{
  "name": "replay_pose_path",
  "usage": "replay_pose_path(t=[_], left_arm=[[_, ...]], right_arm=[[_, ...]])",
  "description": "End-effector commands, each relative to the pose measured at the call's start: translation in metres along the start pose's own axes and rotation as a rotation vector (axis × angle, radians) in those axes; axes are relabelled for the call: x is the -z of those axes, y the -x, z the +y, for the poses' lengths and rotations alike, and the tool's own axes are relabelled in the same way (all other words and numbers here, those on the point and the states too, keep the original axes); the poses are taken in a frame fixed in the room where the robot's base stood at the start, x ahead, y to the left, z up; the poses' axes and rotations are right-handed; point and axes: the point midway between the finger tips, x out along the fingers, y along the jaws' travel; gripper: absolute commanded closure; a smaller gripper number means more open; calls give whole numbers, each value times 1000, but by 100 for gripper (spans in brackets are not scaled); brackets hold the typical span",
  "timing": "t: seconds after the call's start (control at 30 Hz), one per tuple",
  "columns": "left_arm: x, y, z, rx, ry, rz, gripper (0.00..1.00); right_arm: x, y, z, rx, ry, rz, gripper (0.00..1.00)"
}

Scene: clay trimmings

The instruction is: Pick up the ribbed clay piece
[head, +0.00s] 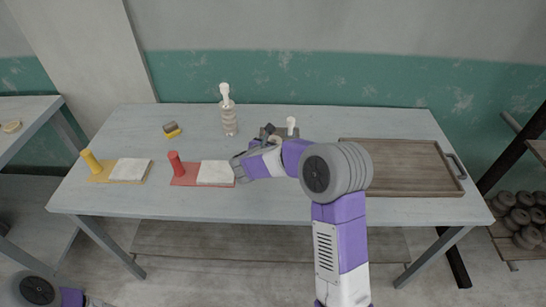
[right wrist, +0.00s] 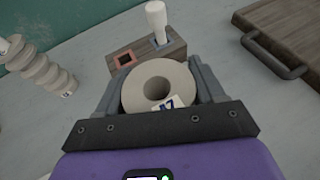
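In the right wrist view, a pale round clay piece (right wrist: 140,98) with a central hole and a tag reading 17 sits between the fingers of my right gripper (right wrist: 160,85). The fingers lie close along both sides; whether they press on it is not clear. Its sides are mostly hidden, so I cannot see ribs on it. In the head view, my arm covers most of this spot. A tall ribbed beige body (head: 229,122) with a white top stands at the back of the table; its ribs also show at left in the right wrist view (right wrist: 42,70). My left gripper is out of view.
A wooden block (right wrist: 150,57) with a white peg stands just beyond the piece. A wooden tray (head: 400,165) lies at right. Red (head: 183,180) and yellow (head: 101,175) boards with pegs and white slabs, and a sponge (head: 172,129), are at left. The table's front strip is clear.

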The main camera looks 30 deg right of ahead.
Motion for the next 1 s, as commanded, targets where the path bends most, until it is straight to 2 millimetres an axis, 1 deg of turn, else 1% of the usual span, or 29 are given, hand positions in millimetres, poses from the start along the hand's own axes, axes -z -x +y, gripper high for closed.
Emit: replay_pose_path(t=[0.03,0.3,0.53,0.63,1.0], left_arm=[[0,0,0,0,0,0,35],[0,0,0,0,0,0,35],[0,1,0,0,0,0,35],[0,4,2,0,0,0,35],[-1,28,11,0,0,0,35]], right_arm=[[0,0,0,0,0,0,47],[0,0,0,0,0,0,88],[-3,1,0,-1,-2,-3,88],[-11,5,1,-2,-3,-5,88],[-75,31,0,-2,-5,-5,88]])
